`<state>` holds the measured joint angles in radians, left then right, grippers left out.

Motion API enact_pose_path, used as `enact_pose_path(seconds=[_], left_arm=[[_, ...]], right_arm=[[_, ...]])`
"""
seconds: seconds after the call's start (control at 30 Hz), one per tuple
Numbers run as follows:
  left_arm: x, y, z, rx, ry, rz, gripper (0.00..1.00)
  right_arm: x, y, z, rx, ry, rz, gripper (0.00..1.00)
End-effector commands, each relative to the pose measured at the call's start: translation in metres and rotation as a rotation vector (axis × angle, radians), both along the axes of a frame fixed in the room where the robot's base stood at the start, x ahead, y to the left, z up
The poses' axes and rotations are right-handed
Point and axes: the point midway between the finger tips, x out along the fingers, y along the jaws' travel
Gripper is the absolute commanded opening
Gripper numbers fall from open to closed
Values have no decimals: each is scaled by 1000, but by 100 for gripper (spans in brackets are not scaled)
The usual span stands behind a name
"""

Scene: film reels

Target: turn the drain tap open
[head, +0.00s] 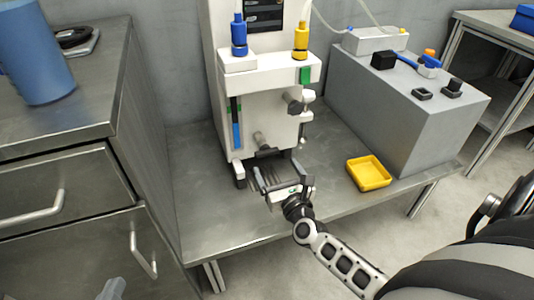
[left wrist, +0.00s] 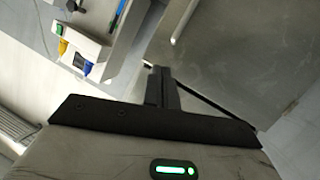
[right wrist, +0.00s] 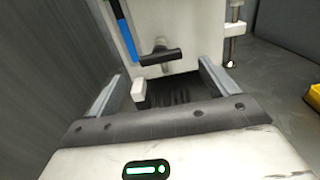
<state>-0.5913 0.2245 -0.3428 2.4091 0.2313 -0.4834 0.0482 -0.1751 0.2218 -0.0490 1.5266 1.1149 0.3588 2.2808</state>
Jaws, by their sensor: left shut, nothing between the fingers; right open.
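The drain tap (head: 267,153) is a dark bar handle on a short metal stem, low on the front of the white machine (head: 270,110). In the right wrist view the tap handle (right wrist: 160,57) lies nearly crosswise, slightly tilted. My right gripper (head: 275,168) is open in front of and just below the tap. Its two fingers (right wrist: 158,80) stand left and right of the handle, apart from it, with nothing between them. My left gripper (left wrist: 163,88) is shut and empty, away from the tap; it shows only as a blurred grey shape at the head view's lower left.
A black grated tray (head: 272,175) lies below the tap. A yellow tray (head: 368,173) and a grey box with knobs (head: 410,105) stand to the right. A metal drawer cabinet (head: 70,185) borders the left. The bench between the machine and the cabinet is clear.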

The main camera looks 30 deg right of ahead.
Motion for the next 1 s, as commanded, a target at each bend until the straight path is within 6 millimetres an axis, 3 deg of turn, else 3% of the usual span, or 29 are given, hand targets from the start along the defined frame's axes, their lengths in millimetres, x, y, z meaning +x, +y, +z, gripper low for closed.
enact_pose_path(seconds=[0.2, 0.4, 0.8, 0.83, 1.0], left_arm=[[1, -2, -1, -38, -7, -2, 0], [1, -4, -1, -67, -4, -4, 0], [1, -4, 7, -85, -18, -3, 0], [1, -4, 7, -86, -18, -3, 0], [2, -5, 7, -89, -19, -2, 0]], right_arm=[[46, -11, -1, -1, -2, -1, 85], [70, -17, -1, -2, 0, 0, 85], [78, -19, 0, -2, 0, 1, 85], [78, -19, 0, -2, 0, 1, 83], [77, -19, 0, -2, 0, 1, 41]])
